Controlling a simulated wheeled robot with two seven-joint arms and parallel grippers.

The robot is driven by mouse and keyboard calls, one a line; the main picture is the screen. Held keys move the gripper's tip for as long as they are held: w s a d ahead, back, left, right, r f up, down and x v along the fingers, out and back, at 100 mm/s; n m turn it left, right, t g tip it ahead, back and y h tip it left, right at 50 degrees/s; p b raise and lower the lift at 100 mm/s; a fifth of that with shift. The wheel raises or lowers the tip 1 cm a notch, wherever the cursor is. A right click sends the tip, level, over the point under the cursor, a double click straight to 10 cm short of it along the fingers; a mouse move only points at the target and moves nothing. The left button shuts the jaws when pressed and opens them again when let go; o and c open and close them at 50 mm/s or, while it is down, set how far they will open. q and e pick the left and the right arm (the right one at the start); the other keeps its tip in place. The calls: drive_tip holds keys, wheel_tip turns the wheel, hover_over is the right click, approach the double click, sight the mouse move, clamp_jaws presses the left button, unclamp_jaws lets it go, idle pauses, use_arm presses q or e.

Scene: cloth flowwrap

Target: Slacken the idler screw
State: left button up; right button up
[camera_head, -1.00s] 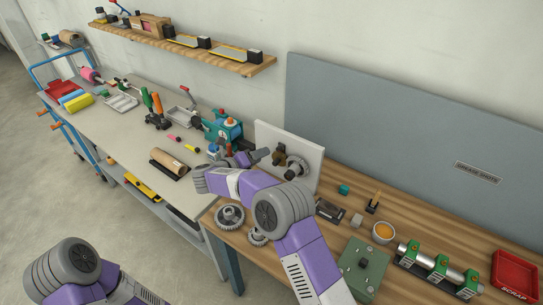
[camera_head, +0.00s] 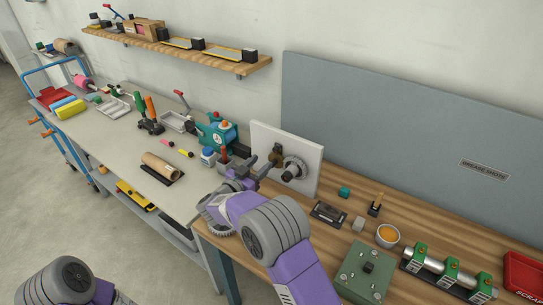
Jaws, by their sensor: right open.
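A white upright plate (camera_head: 309,153) stands on the wooden bench and carries a dark toothed gear with a spindle (camera_head: 294,170). A small brass-brown part (camera_head: 277,153) sits beside the gear on the plate's left side. I cannot make out the idler screw for certain at this size. My right gripper (camera_head: 261,165) is open with nothing visible between its fingers. Its fingertips are just in front of and left of the brass-brown part; I cannot tell whether they touch. My left arm shows at the bottom left, but its gripper is out of the picture.
A loose gear (camera_head: 215,222) lies partly hidden behind my right wrist. A teal machine (camera_head: 216,133) stands left of the plate. A green box (camera_head: 364,272), an orange-filled cup (camera_head: 387,235) and a roller on green stands (camera_head: 438,262) are to the right. A grey board stands behind.

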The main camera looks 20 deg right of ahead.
sight(275, 150)
drive_tip(key=b+x, duration=0.1)
drive_tip(key=x, duration=0.6)
drive_tip(key=shift+w+d, duration=0.1)
drive_tip(key=shift+d, duration=0.1)
clamp_jaws()
